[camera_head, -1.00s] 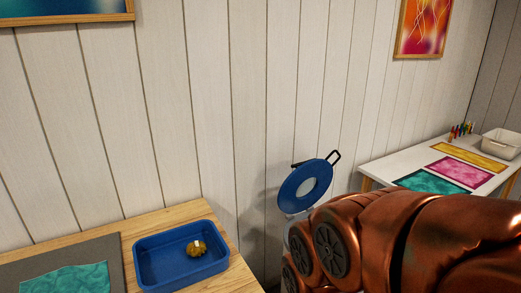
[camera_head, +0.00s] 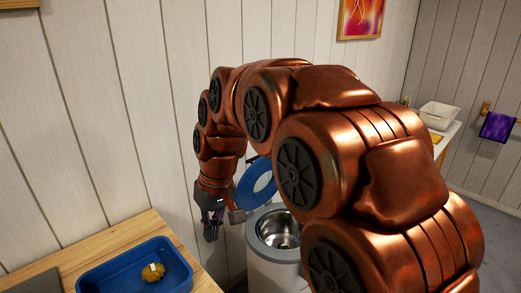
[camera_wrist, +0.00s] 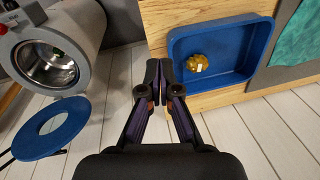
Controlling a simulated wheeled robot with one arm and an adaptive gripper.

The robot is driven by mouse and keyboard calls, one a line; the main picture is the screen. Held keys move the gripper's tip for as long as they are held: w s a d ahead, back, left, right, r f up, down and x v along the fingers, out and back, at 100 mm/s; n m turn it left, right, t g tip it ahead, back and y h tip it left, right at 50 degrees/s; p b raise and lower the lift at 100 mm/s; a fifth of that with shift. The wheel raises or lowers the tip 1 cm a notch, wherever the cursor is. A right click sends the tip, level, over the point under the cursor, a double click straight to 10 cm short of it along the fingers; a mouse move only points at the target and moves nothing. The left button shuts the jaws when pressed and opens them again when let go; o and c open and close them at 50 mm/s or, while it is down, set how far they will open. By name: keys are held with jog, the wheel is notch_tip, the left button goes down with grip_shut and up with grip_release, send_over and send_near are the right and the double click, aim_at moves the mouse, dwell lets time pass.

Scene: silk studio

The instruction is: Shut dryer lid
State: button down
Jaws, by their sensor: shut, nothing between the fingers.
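The dryer (camera_head: 270,268) is a light grey drum with a round metal-lined opening, standing to the right of the wooden table. Its blue ring-shaped lid (camera_head: 252,187) stands raised at the back of the opening, so the dryer is open. In the wrist view the lid (camera_wrist: 30,139) and the dryer (camera_wrist: 75,25) are at the left. My gripper (camera_head: 211,234) points down between the table and the dryer, left of the lid and apart from it. In the wrist view its fingers (camera_wrist: 159,80) are together and empty. My arm hides part of the dryer's right side.
A wooden table (camera_head: 125,232) at the left holds a blue tray (camera_head: 100,278) with a yellow-brown lump (camera_head: 153,272) in it. A plank wall stands close behind. A white table with a pale bin (camera_head: 440,114) is at the far right, near a purple cloth (camera_head: 497,126).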

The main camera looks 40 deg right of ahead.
jog(key=w+d+r+t, duration=0.2)
jog(key=w+d, duration=0.6)
jog(key=w, duration=0.5)
jog(key=w+d+r+t, duration=0.2)
jog(key=w+d, duration=0.5)
jog(key=w, duration=0.5)
jog(key=w+d+f+t+p, duration=0.1)
jog(key=w+d, duration=0.2)
jog(key=d, duration=0.5)
jog(key=w+d+f+n+t, duration=0.15)
jog(key=w+d, duration=0.25)
jog(key=d, duration=0.5)
jog(key=w+d+f+t+p, duration=0.1)
jog(key=w+d+f, duration=0.15)
jog(key=d, duration=0.55)
jog(key=w+p+x, duration=0.1)
jog(key=p+x, duration=0.8)
jog(key=p, duration=0.2)
jog(key=shift+d+r+h, duration=0.2)
jog(key=shift+r+h, duration=0.15)
jog(key=shift+h, duration=0.05)
jog(key=shift+f+b, duration=0.4)
jog(key=shift+b, duration=0.4)
jog(key=shift+s+f+b, duration=0.1)
jog(key=shift+b, duration=0.25)
